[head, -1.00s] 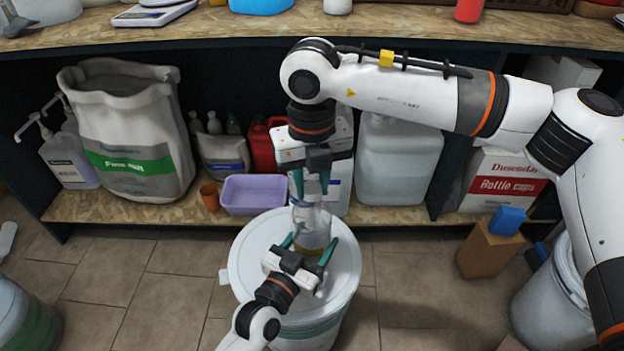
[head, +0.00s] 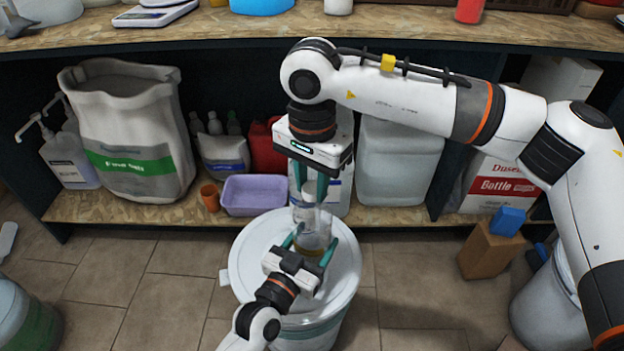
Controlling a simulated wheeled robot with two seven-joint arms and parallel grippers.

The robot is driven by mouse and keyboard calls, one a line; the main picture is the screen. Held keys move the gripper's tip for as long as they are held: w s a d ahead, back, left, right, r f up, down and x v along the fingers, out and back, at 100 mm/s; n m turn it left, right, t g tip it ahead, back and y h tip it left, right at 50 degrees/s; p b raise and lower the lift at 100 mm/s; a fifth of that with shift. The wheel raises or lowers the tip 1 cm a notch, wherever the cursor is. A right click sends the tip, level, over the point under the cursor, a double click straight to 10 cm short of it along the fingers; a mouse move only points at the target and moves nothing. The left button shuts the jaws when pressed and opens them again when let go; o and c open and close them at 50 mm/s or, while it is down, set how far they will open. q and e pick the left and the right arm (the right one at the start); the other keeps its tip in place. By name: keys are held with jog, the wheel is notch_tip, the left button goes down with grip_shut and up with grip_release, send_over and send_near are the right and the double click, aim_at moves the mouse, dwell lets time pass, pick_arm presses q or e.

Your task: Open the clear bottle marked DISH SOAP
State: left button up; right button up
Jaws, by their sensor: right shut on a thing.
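The clear bottle (head: 313,229) stands upright on the white lid of a drum, with some yellowish liquid low inside; I cannot read its marking. My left gripper (head: 311,244) comes from the front, its teal fingers on both sides of the bottle's lower body, shut on it. My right gripper (head: 310,190) points straight down from above, its fingers shut around the pale cap (head: 309,190) at the bottle's top. The fingers partly hide the cap, and I cannot tell whether it has come loose from the neck.
The white drum (head: 251,263) stands on the tiled floor before a low shelf. On the shelf are a purple tub (head: 254,195), an orange cup (head: 209,196), a large sack (head: 135,140) and a translucent canister (head: 400,165). A cardboard box (head: 485,250) stands to the right.

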aim_at(312, 187)
jog(key=n, duration=0.4)
jog(key=shift+n, duration=0.3)
jog(key=n, duration=1.1)
jog(key=shift+r, duration=0.25)
jog(key=shift+r, duration=0.95)
jog(key=shift+r, duration=0.1)
jog(key=shift+r, duration=1.9)
pick_arm(q)
jog(key=o, duration=2)
jog(key=shift+c, duration=0.2)
